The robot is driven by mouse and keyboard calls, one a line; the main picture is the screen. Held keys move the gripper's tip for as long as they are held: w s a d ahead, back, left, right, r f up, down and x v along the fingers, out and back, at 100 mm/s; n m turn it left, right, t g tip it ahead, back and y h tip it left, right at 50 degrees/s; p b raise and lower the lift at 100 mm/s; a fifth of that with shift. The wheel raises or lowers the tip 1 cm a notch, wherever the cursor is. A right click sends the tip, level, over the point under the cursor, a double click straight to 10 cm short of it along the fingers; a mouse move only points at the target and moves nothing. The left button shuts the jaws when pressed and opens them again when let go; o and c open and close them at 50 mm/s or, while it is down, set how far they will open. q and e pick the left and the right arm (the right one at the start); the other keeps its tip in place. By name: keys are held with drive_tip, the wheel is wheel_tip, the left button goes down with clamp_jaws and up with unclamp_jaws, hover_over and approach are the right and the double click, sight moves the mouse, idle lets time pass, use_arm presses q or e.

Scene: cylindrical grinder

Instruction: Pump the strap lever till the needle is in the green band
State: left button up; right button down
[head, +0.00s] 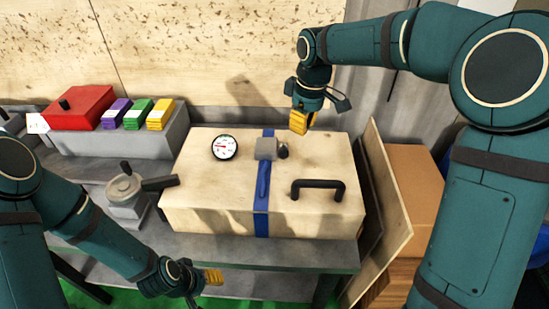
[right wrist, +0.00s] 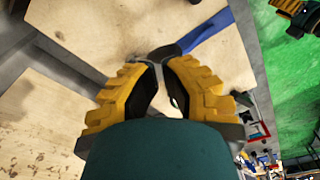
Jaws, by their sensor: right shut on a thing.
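A light wooden crate (head: 195,185) has a blue strap (head: 261,220) across it. A grey ratchet buckle (head: 266,148) sits on the strap, with the dark end of the strap lever (head: 283,151) beside it. A round white gauge (head: 224,147) shows on the crate, left of the strap; its needle and bands are too small to read. My right gripper (head: 299,124) is at the lever end, its yellow fingers (right wrist: 156,82) shut on the strap lever (right wrist: 166,51) in the right wrist view. My left gripper (head: 212,277) hangs low before the bench, apart from the crate; its opening is unclear.
A black handle (head: 318,184) stands on the crate right of the strap. A small grey device with a dark handle (head: 160,183) stands left of the crate. A red box (head: 80,106) and several coloured blocks sit back left. Boards (head: 385,200) lean at the right.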

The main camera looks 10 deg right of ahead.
sight(284, 150)
drive_tip(key=w+a+f+p, duration=0.1)
drive_tip(key=w+a+f, duration=0.1)
drive_tip(key=shift+w+a+f, duration=0.35)
drive_tip(key=shift+w+a, duration=0.05)
drive_tip(key=shift+s+d, duration=0.1)
drive_tip(key=shift+f, duration=0.1)
